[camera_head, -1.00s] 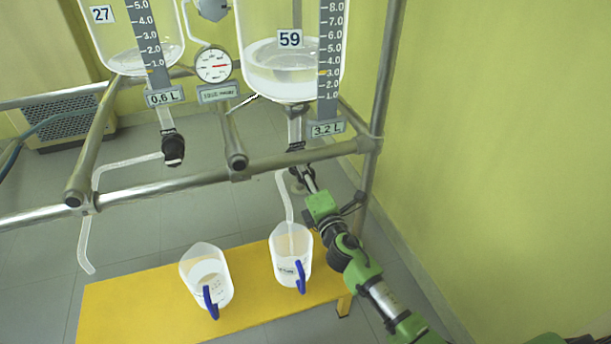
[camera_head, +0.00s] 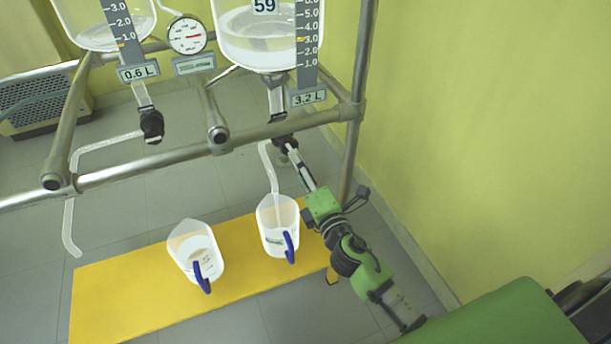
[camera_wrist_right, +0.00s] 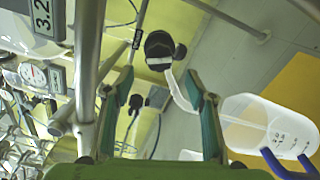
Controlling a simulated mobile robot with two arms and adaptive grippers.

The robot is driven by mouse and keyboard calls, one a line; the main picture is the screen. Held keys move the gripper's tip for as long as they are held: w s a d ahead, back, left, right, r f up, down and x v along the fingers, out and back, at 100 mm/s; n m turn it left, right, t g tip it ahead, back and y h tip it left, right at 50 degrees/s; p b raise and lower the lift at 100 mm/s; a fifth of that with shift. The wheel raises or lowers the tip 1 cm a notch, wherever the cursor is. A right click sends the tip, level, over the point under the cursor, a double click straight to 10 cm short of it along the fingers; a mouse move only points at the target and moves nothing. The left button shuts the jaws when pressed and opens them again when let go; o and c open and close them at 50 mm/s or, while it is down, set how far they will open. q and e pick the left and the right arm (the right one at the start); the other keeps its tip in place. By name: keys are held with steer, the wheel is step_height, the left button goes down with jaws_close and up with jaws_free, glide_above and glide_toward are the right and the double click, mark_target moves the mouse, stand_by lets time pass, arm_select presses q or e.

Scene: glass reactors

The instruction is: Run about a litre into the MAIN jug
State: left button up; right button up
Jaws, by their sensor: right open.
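The right glass vessel (camera_head: 262,45), marked 59, holds clear liquid; its display (camera_head: 308,96) reads 3.2 L. Below it are a black valve knob (camera_head: 279,142) and a pale hose (camera_head: 271,170) running down into the right jug (camera_head: 279,236), clear with a blue handle. The jug's label and any liquid level are too small to read. My right gripper (camera_head: 291,152) is at the valve, its tips hard to make out. In the wrist view my right gripper (camera_wrist_right: 162,100) is open and empty, with the black knob (camera_wrist_right: 158,44) ahead between its fingers. My left gripper is not in view.
A second jug (camera_head: 190,250) stands left on the yellow bench (camera_head: 150,290). The left vessel (camera_head: 95,30) has a 0.6 L display (camera_head: 138,71) and its own black valve (camera_head: 151,125). A metal frame rail (camera_head: 120,175) crosses in front. A yellow-green wall is at right.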

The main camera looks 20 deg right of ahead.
steer(key=shift+s, duration=1.6)
stand_by(6.4)
